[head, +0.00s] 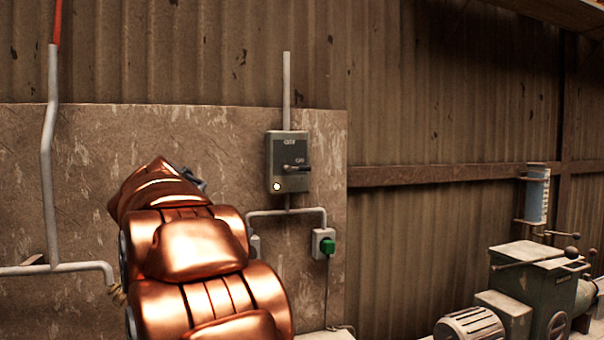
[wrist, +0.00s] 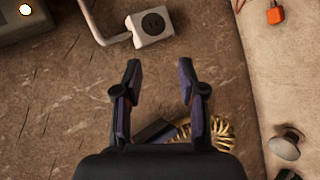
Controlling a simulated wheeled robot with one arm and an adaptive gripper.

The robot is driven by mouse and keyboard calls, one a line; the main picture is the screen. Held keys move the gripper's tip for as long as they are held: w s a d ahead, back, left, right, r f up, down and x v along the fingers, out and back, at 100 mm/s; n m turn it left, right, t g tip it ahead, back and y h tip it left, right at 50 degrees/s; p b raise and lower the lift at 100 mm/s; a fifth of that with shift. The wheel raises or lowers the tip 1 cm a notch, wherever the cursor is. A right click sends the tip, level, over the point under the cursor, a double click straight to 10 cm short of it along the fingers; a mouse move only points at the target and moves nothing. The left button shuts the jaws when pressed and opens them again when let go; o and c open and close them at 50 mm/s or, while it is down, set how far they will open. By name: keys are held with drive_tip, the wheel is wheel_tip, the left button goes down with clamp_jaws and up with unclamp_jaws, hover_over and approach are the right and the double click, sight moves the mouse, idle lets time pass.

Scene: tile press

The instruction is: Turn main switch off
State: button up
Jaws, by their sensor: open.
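The main switch (head: 287,161) is a grey box on the wall panel in the head view. Its dark lever (head: 297,168) points right, toward the "ON" mark, with "OFF" marked at the top. A small pale light (head: 277,186) glows at its lower left. In the wrist view only a lower part of the box (wrist: 28,26) shows at the top left corner, with the light; the lever is out of that view. My gripper (wrist: 159,63) is open and empty, apart from the box. In the head view my copper arm hides most of it.
A socket (wrist: 152,26) is on the wall beyond my fingertips. A pipe (head: 49,150) runs down the left. A machine (head: 530,268) stands at lower right. The wall right of the switch is clear.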

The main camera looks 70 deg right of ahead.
drive_tip(key=s+d+r+g+h, duration=0.1)
drive_tip(key=s+d+r+h, duration=0.25)
drive_tip(key=d+r, duration=0.5)
drive_tip(key=g+h, duration=0.2)
drive_tip(key=g, duration=0.1)
approach(303, 168)
drive_tip(key=shift+s+d+f+m+b, duration=0.1)
drive_tip(key=shift+d+m+b, duration=0.1)
drive_tip(key=shift+d, duration=0.35)
drive_tip(key=shift+s+d+f+m+b, duration=0.1)
drive_tip(key=shift+d+b, duration=0.1)
drive_tip(key=shift+d, duration=0.4)
drive_tip(key=d, duration=0.2)
drive_tip(key=d+p, duration=0.1)
drive_tip(key=d, duration=0.2)
drive_tip(key=d+f+p, duration=0.1)
drive_tip(key=d, duration=0.1)
drive_tip(key=shift+s+d, duration=0.2)
drive_tip(key=shift+d, duration=0.1)
drive_tip(key=shift+t, duration=0.3)
clamp_jaws()
